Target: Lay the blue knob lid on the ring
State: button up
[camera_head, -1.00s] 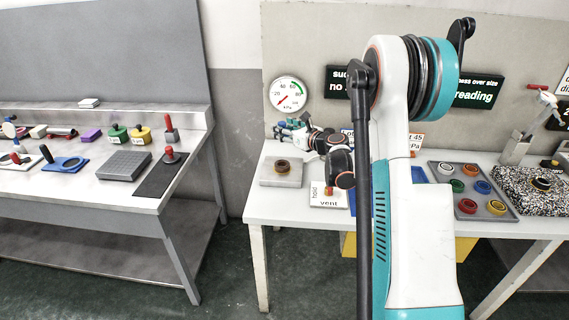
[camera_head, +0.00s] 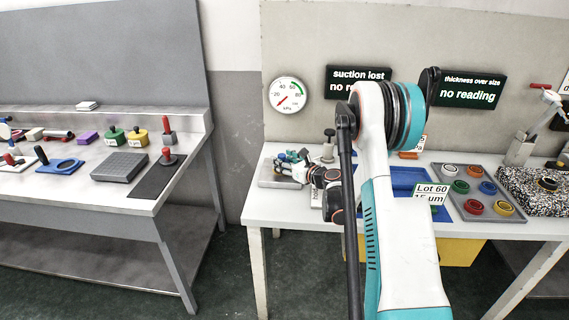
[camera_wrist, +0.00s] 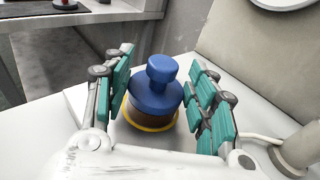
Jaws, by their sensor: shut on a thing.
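The blue knob lid (camera_wrist: 155,92) is upright between the two teal-padded fingers of my gripper (camera_wrist: 168,100) in the wrist view. My gripper is shut on the lid. The brown ring (camera_wrist: 150,119), with a yellow lower edge, shows directly under the lid. I cannot tell whether the lid rests on it or is just above. In the head view my gripper (camera_head: 294,164) is over the grey block (camera_head: 267,180) at the left end of the right bench. The ring is hidden there by the fingers.
A round gauge (camera_head: 289,95) hangs on the wall behind. A grey post (camera_head: 328,149) stands right of the gripper. A grey tray (camera_head: 462,206) of coloured rings and a speckled slab (camera_head: 520,182) lie farther right. A separate bench (camera_head: 110,199) stands left, across a gap.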

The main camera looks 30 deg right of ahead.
jog(key=o, duration=1.3)
jog(key=shift+c, duration=0.2)
jog(key=shift+s+r, duration=0.15)
jog(key=shift+s, duration=0.1)
jog(key=p+v, duration=0.3)
jog(key=v, duration=0.8)
jog(key=shift+s+p, duration=0.25)
jog(key=shift+p, duration=0.15)
jog(key=shift+d, duration=0.1)
